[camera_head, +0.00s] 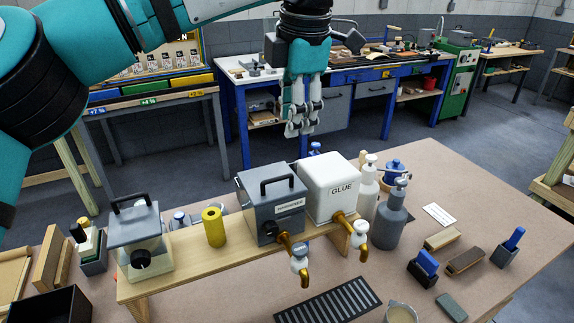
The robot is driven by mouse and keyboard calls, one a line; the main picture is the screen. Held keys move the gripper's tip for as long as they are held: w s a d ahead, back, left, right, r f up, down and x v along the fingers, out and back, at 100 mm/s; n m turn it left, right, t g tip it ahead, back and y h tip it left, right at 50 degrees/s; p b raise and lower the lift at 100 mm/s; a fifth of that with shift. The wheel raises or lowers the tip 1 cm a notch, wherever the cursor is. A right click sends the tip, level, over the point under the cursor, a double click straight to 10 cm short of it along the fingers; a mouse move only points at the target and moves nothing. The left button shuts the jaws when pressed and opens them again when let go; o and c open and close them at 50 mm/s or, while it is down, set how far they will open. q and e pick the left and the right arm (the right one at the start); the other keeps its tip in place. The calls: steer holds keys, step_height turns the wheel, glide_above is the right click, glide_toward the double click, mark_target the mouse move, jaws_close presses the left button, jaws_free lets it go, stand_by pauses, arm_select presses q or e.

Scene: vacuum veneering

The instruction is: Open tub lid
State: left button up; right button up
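A grey tub (271,206) with a black handle on its lid and a small label stands on a wooden stand. A clear tub (147,257) has a grey lid (134,223) with a black handle at the left end of the stand. All the lids look closed. My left gripper (301,132) points down, empty, above and behind the grey and white tubs, touching neither. Its finger gap is hard to judge. My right gripper is out of view.
Brass taps (297,262) stick out in front of the wooden stand (190,262). A yellow cylinder (214,227) stands between two tubs. Two pump bottles (390,220) stand close right of the white tub. A dark slotted mat (330,301) and several blocks lie on the table.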

mark_target(287, 178)
arm_select(q)
steer(key=p+x, duration=0.2)
steer(key=x, duration=0.9)
steer(key=shift+w+f, duration=0.2)
steer(key=shift+f, duration=0.05)
steer(key=shift+w+a+f, duration=0.1)
steer(key=shift+w+f, duration=0.1)
steer(key=shift+f, duration=0.45)
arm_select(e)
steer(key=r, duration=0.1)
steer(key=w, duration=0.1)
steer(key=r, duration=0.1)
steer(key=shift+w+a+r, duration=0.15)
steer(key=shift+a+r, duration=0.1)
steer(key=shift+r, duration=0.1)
arm_select(q)
jaws_close()
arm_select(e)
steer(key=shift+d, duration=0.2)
